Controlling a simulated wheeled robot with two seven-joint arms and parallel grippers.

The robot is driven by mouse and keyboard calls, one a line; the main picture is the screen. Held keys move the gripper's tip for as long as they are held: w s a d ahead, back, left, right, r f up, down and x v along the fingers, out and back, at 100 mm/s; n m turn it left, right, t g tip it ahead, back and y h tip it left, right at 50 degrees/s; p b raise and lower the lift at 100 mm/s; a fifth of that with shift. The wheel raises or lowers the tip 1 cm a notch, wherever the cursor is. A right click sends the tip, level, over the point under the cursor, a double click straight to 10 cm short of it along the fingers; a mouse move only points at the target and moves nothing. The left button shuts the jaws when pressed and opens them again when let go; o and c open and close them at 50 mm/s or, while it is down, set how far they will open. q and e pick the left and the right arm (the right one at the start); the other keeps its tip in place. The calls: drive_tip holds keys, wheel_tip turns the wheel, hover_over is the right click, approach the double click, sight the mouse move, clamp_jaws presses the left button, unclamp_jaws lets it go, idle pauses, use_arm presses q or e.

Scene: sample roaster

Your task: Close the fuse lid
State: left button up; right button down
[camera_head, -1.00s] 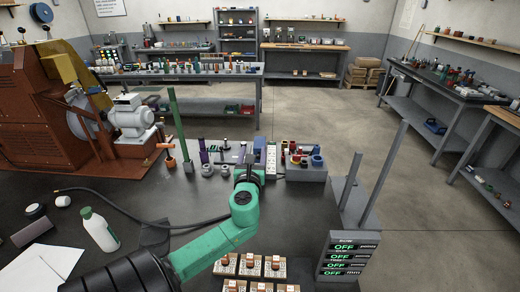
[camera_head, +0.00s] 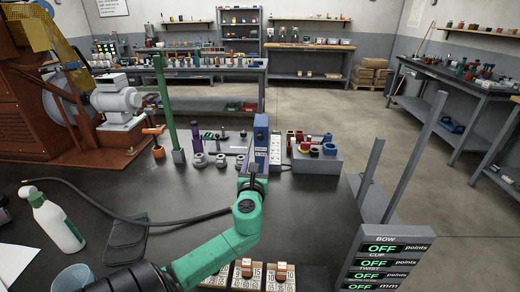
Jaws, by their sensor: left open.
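My left gripper (camera_head: 252,181) is open at the end of the green arm, just in front of the panel's base. Its fingers are small and partly hidden by the wrist, so contact with the panel is unclear. My right gripper is not in view.
A grey block with colored cups (camera_head: 316,163) is right of the panel. A green post (camera_head: 165,105) and small grey parts stand left. A display stand reading OFF (camera_head: 384,262) with grey posts is right.

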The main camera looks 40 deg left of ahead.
sight(260, 138)
use_arm(q)
drive_tip(key=b+x, duration=0.1)
drive_tip(key=x, duration=1.3)
drive_tip(key=shift+r, duration=0.1)
clamp_jaws()
idle(0.7)
